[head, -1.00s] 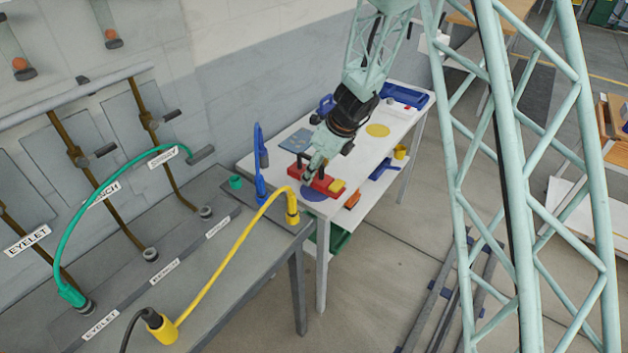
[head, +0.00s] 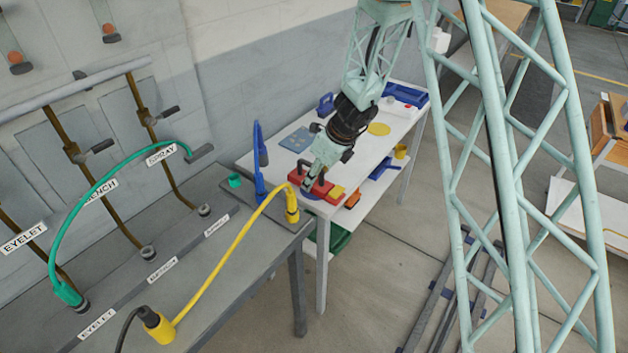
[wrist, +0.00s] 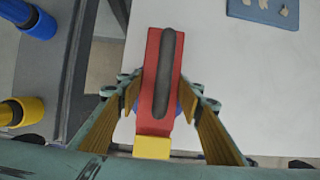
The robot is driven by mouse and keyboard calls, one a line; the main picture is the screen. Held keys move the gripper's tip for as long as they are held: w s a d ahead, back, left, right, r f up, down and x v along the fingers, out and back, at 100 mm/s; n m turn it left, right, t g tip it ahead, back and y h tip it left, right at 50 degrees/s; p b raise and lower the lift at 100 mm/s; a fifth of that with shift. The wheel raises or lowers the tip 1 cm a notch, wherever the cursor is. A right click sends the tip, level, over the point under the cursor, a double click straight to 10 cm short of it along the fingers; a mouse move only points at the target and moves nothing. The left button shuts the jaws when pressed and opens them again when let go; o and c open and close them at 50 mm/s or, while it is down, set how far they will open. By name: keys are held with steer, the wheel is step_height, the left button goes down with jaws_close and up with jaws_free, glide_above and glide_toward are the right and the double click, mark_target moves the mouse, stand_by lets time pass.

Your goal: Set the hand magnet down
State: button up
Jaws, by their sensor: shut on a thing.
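The hand magnet is a red block (head: 305,178) with a dark handle on top and a yellow end. It also shows in the wrist view (wrist: 152,118), lengthwise between my fingers. My gripper (head: 318,178) is shut on it, with one finger on each side of the dark handle in the wrist view (wrist: 160,98). The magnet is over a blue round mark (head: 307,194) on the white table (head: 352,150). Most of that mark is hidden under the magnet. I cannot tell whether the magnet touches the table top.
A blue upright tool (head: 258,165) and a yellow cable plug (head: 291,208) stand on the grey bench left of the magnet. A blue-grey plate (head: 297,139) lies behind it. An orange thing (head: 353,200) is close on the right. A yellow round mark (head: 379,129) lies clear farther back.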

steer(key=shift+f, duration=0.15)
steer(key=o, duration=1.2)
steer(key=p+v, duration=0.3)
steer(key=v, duration=0.9)
stand_by(0.5)
